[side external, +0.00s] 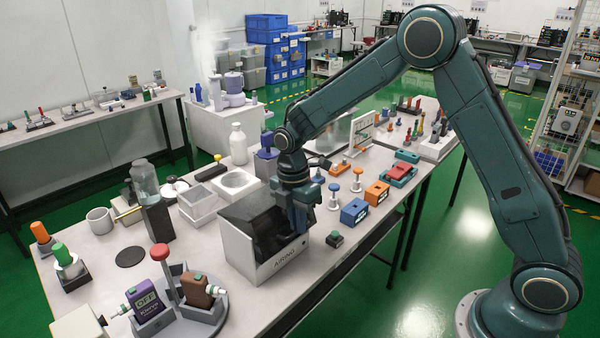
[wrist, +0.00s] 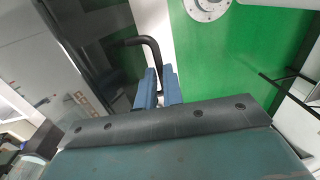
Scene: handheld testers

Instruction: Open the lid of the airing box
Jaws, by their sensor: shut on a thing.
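The airing box (side external: 262,262) is a light grey box marked AIRING, standing on the table near its front edge. The lid also fills the left of the wrist view (wrist: 85,50). A black bent handle (wrist: 148,43) stands out from the lid. My gripper (side external: 300,228) is at the right side of the box. In the wrist view its two blue fingers (wrist: 158,88) are shut on the handle, with the handle's end between them.
An orange block (side external: 376,193) and a blue block (side external: 354,213) stand right of the box. A small dark button block (side external: 335,239) is nearer. A grey round stand (side external: 205,312) with bottles is at the front left. An open pale container (side external: 198,207) stands behind the box.

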